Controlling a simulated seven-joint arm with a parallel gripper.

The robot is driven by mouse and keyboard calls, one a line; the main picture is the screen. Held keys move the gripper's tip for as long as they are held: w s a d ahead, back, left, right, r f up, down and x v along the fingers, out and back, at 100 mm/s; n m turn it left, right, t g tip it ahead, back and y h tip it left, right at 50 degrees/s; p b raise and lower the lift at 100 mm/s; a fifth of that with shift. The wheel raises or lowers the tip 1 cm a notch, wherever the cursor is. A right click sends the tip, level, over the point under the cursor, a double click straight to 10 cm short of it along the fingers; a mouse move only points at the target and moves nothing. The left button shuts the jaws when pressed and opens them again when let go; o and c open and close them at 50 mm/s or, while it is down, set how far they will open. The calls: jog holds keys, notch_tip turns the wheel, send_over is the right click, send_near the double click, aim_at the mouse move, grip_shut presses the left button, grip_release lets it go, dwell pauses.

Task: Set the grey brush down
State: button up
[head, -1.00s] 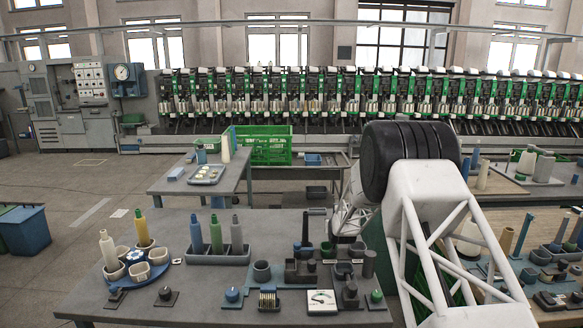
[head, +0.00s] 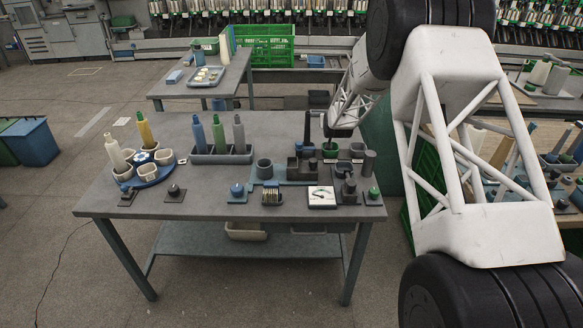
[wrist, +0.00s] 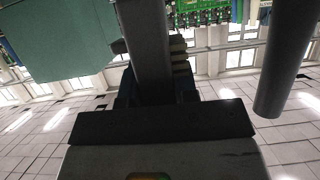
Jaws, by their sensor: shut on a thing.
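In the wrist view a dark grey bar, which looks like the grey brush (wrist: 146,45), runs up between the dark jaws of my gripper (wrist: 153,88). The jaws are shut on it. In the head view my gripper (head: 327,124) is at the right rear part of the near table (head: 240,195), over the cluster of small holders. The brush is hard to make out there among the dark shapes, and I cannot tell whether it touches anything below.
A blue round tray (head: 143,176) with cups and bottles stands at the left. A grey rack (head: 220,158) holds several bottles. A dark cup (head: 264,169), a dial box (head: 321,197) and dark stands crowd the right.

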jog(key=s+a, duration=0.4)
jog(key=s, duration=0.7)
jog(key=s+a, duration=0.4)
jog(key=s, duration=0.6)
jog(key=s+a, duration=0.4)
jog(key=s, duration=0.7)
jog(key=shift+s, duration=0.3)
jog(key=w+a+f, duration=0.1)
jog(key=w+a, duration=0.2)
jog(key=w, duration=1.1)
jog(key=shift+f, duration=0.2)
jog(key=shift+w, duration=0.1)
jog(key=shift+w+a+f, duration=0.1)
jog(key=shift+w+a, duration=0.05)
jog(key=shift+w, duration=0.45)
jog(key=shift+w+f, duration=0.15)
jog(key=shift+f, duration=1.4)
